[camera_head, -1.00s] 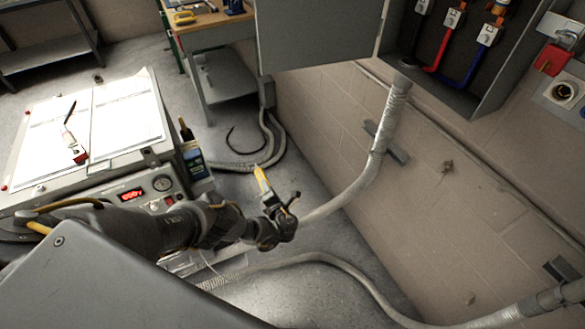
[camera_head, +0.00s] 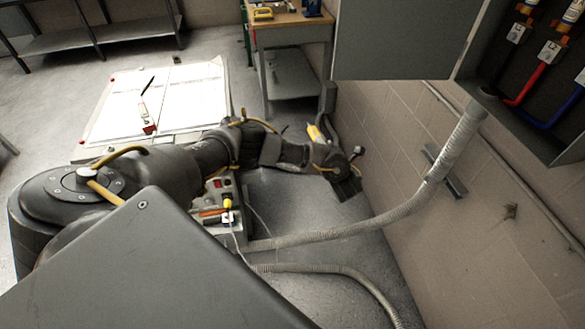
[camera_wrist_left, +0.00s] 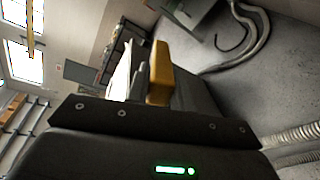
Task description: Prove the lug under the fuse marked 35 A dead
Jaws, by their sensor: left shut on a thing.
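My left gripper (camera_head: 328,152) is in the middle of the head view, above the grey floor and left of the wall. It is shut on a yellow tool (camera_head: 315,134), which sticks up from the jaws. The yellow tool (camera_wrist_left: 160,72) also shows upright in the left wrist view. The open cabinet at the top right holds fuses (camera_head: 568,17), with a lug on a red cable (camera_head: 530,82) and one on a blue cable (camera_head: 558,113). A white tag (camera_head: 549,52) reads L2. I cannot read a 35 A mark. My right gripper is out of view.
The grey cabinet door (camera_head: 405,40) hangs open left of the fuses. A grey conduit (camera_head: 455,140) runs down the wall and across the floor. Open floor lies between.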

